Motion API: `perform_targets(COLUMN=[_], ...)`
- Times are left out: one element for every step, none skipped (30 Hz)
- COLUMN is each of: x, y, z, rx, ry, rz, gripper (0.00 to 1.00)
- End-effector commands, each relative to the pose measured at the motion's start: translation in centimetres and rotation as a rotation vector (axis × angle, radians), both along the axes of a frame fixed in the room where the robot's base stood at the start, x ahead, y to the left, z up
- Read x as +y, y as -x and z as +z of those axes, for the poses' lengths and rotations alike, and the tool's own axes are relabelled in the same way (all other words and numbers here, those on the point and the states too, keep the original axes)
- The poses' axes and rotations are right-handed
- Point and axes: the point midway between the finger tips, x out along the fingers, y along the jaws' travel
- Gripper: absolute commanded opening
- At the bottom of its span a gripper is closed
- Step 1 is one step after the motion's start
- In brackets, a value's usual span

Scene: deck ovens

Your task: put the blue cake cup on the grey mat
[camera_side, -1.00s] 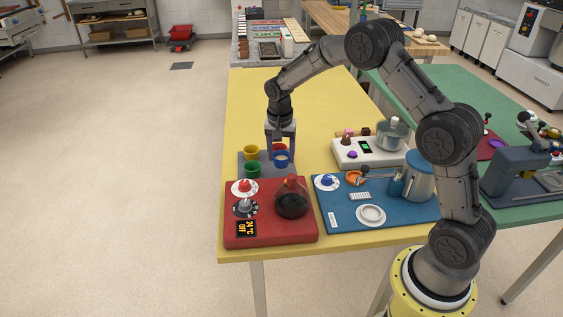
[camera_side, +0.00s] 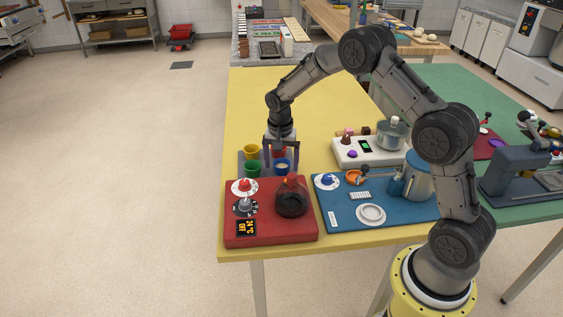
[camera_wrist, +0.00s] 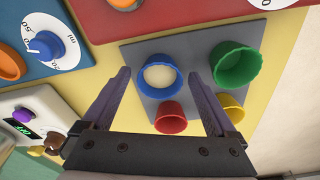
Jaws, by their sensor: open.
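The blue cake cup (camera_wrist: 145,88), with pale filling, stands upright on the grey mat (camera_wrist: 200,48), near the mat's left edge in the wrist view. In the side view the blue cup (camera_side: 282,169) is at the mat's (camera_side: 241,160) right end, just behind the red appliance. My gripper (camera_wrist: 159,73) is open, with one finger on each side of the blue cup and a visible gap at both sides. In the side view my gripper (camera_side: 282,160) is low over the mat.
A green cup (camera_wrist: 237,66), a red cup (camera_wrist: 170,118) and a yellow cup (camera_wrist: 231,107) share the mat. A red appliance (camera_side: 270,233) with a dark flask (camera_side: 291,203) stands in front. A blue board (camera_side: 340,212) and white scale (camera_side: 350,158) lie to the right. The yellow table behind is clear.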

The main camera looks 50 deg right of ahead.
Motion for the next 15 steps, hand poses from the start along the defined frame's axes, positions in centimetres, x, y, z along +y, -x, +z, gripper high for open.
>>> perform_targets(x=[0.0, 0.0, 0.0, 0.0, 0.0, 0.1, 0.1, 0.2, 0.3, 0.3, 0.4, 0.5, 0.6, 0.6, 0.7], y=[0.0, 0.0, 0.0, 0.0, 0.0, 0.0, 0.0, 0.0, 0.0, 0.1, 0.1, 0.2, 0.2, 0.2, 0.3], z=[0.0, 0.1, 0.3, 0.5, 0.7, 1.2, 1.6, 2.1, 2.9, 3.4, 4.1, 4.9, 5.6, 6.2, 7.1], rx=[0.0, -0.001, -0.001, -0.002, -0.003, -0.004, -0.004, -0.005, -0.005, -0.005, -0.006, -0.005, -0.006, -0.005, -0.006], ry=[0.0, 0.0, 0.0, 0.0, 0.001, 0.0, 0.0, 0.001, 0.002, 0.001, 0.001, 0.002, 0.001, 0.002, 0.001], rz=[0.0, 0.0, 0.0, 0.0, 0.0, 0.0, 0.0, 0.0, 0.0, 0.0, 0.001, 0.0, 0.002, 0.001, 0.002], gripper=[0.93, 0.93, 0.93, 0.93, 0.93, 0.93, 0.93, 0.93, 0.93, 0.93, 0.93, 0.93, 0.93, 0.93, 0.93])
